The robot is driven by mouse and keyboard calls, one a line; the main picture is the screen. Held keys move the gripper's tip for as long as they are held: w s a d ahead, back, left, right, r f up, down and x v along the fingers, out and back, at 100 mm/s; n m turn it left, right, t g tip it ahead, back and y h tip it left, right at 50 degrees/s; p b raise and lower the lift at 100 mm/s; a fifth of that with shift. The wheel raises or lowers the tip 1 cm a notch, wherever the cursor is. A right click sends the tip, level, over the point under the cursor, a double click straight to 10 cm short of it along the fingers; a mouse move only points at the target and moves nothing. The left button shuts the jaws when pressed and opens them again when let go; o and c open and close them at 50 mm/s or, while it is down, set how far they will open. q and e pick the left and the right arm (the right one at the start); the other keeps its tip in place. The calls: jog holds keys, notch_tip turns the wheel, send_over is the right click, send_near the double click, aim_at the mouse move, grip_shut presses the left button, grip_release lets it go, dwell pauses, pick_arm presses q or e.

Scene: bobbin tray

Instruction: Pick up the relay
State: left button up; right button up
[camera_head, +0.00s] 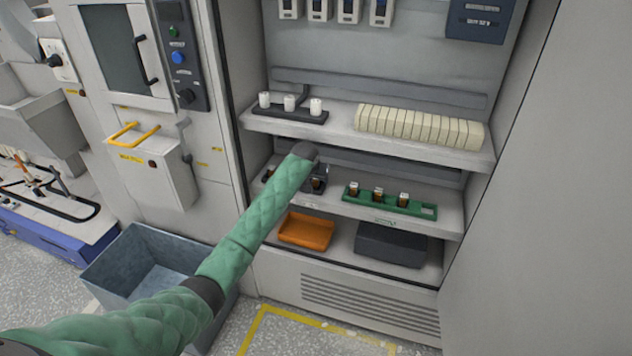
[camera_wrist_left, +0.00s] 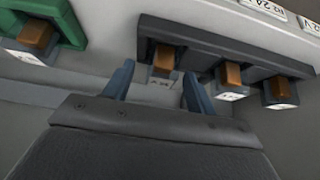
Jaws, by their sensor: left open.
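Several relays with brown bodies and pale labels stand on the middle shelf. In the left wrist view, one relay (camera_wrist_left: 163,58) in a dark holder (camera_wrist_left: 210,48) shows between and beyond the fingertips of my left gripper (camera_wrist_left: 157,72). The gripper is open, and its fingers are apart with nothing visibly held. Two more relays (camera_wrist_left: 230,78) sit in the same holder to the right. In the head view, my left gripper (camera_head: 318,172) is at the dark holder and my arm hides much of it. My right gripper is not in view.
A green tray (camera_head: 418,209) with three relays stands to the right on the middle shelf (camera_head: 446,220). The upper shelf (camera_head: 345,138) above the gripper holds white bobbins (camera_head: 289,103) and a row of cream blocks (camera_head: 420,126). An orange tray (camera_head: 306,231) and a dark box (camera_head: 391,244) sit below.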

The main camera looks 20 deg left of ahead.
pick_arm(q)
jog(key=shift+w+f, duration=0.2)
jog(key=shift+f, duration=0.1)
jog(key=c, duration=1.1)
jog(key=shift+r, duration=0.15)
